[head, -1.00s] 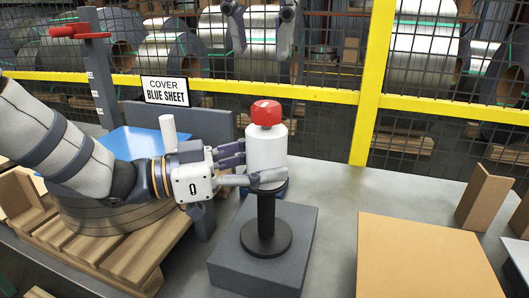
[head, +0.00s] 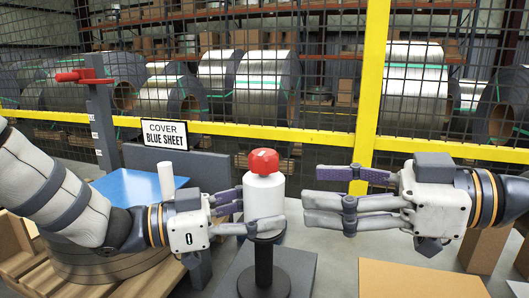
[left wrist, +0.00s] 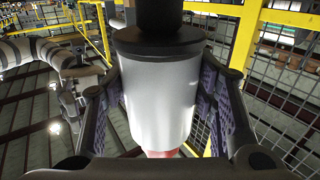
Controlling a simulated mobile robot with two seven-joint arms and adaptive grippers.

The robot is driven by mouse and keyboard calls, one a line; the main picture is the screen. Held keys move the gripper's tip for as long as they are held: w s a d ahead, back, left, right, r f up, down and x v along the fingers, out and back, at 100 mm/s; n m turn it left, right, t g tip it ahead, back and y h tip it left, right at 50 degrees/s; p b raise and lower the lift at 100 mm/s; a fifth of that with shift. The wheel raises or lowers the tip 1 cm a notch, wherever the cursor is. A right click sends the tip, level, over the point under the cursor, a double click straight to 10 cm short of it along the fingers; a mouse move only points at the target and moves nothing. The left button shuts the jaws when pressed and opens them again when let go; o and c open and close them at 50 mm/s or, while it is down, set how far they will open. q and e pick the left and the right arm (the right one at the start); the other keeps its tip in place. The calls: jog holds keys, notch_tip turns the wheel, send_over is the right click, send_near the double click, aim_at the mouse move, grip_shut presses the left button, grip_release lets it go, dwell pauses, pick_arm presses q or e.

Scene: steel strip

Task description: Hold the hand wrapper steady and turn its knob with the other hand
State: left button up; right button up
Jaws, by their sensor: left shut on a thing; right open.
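The hand wrapper (head: 264,198) is a white cylinder with a red knob (head: 264,161) on top. It stands upright on a black post with a round foot, on a dark grey block (head: 308,264). My left gripper (head: 238,212) is shut around the white body from the left. In the left wrist view the white body (left wrist: 158,100) fills the space between the finger pads, and a bit of the red knob (left wrist: 162,154) shows at its lower end. My right gripper (head: 328,196) is to the right of the wrapper, open and empty, with its fingers pointing left, apart from the wrapper and below knob height.
A sign reading COVER BLUE SHEET (head: 167,134) stands behind left. A blue sheet (head: 130,192) lies on a coil on a wooden pallet at left. A cardboard box (head: 415,279) is at front right. A yellow-framed mesh fence (head: 300,134) closes the back.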

aim_at(277, 156)
jog(key=w+a+m, duration=0.1)
jog(key=w+a, duration=0.1)
jog(key=w+a+r+m+t, duration=0.1)
jog(key=w+a, duration=0.1)
jog(key=a, duration=0.1)
jog(key=w+a+r+t, duration=0.1)
jog(key=w+a, duration=0.2)
jog(key=shift+a+m+y, duration=0.15)
jog(key=shift+m+y, duration=0.15)
jog(key=shift+m, duration=0.1)
jog(key=shift+r, duration=0.1)
jog(key=c, duration=1.2)
